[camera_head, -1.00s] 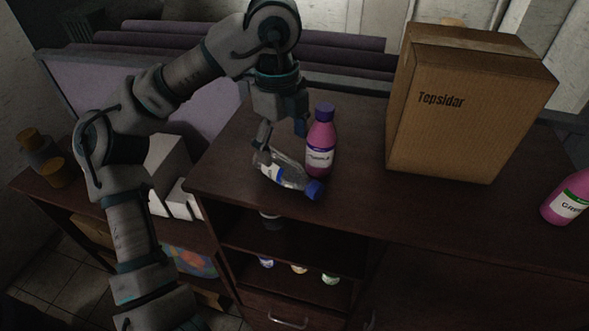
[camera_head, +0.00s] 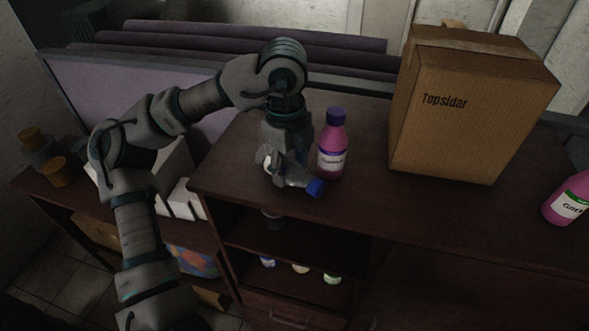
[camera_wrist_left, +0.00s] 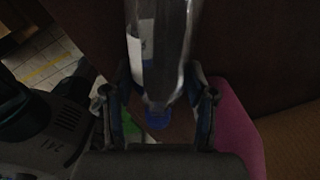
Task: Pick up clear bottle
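The clear bottle (camera_head: 299,179) lies on its side on the dark cabinet top, with its blue cap pointing to the lower right. My left gripper (camera_head: 284,170) is lowered over it and hides much of its body. In the left wrist view, the bottle (camera_wrist_left: 160,55) lies between the two fingers of my left gripper (camera_wrist_left: 160,98). The fingers are apart, one on each side of the bottle, with small gaps showing. Contact with the bottle cannot be made out. My right gripper is not in view.
A pink bottle (camera_head: 332,150) with a purple cap stands upright just right of my left gripper. A large cardboard box (camera_head: 470,120) stands farther right, and another pink bottle (camera_head: 568,203) is at the right edge. The cabinet top (camera_head: 400,205) in front of the box is clear.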

